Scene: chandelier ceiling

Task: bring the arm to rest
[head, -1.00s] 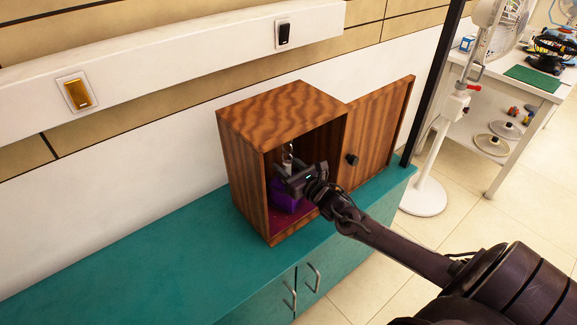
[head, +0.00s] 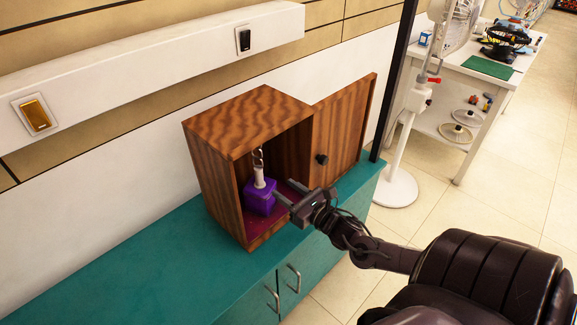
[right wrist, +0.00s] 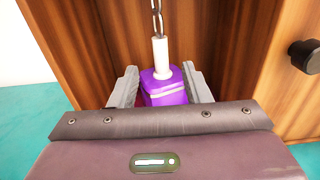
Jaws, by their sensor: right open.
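My right gripper (head: 284,198) is open and empty in the head view, at the open front of a wooden cabinet (head: 220,178). Its fingers point toward a purple block with a white stem (head: 260,199), which hangs at or stands under a chain inside the cabinet. In the right wrist view the purple block (right wrist: 163,92) shows beyond and between the two open fingers (right wrist: 160,90). I cannot tell whether the block touches the cabinet floor. My left gripper is not in view.
The cabinet door (head: 342,130) stands open to the right, with a dark round knob (head: 321,159). The cabinet sits on a teal counter (head: 120,255). A white fan (head: 400,187) and a white table (head: 520,75) stand at the right. Open floor lies between.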

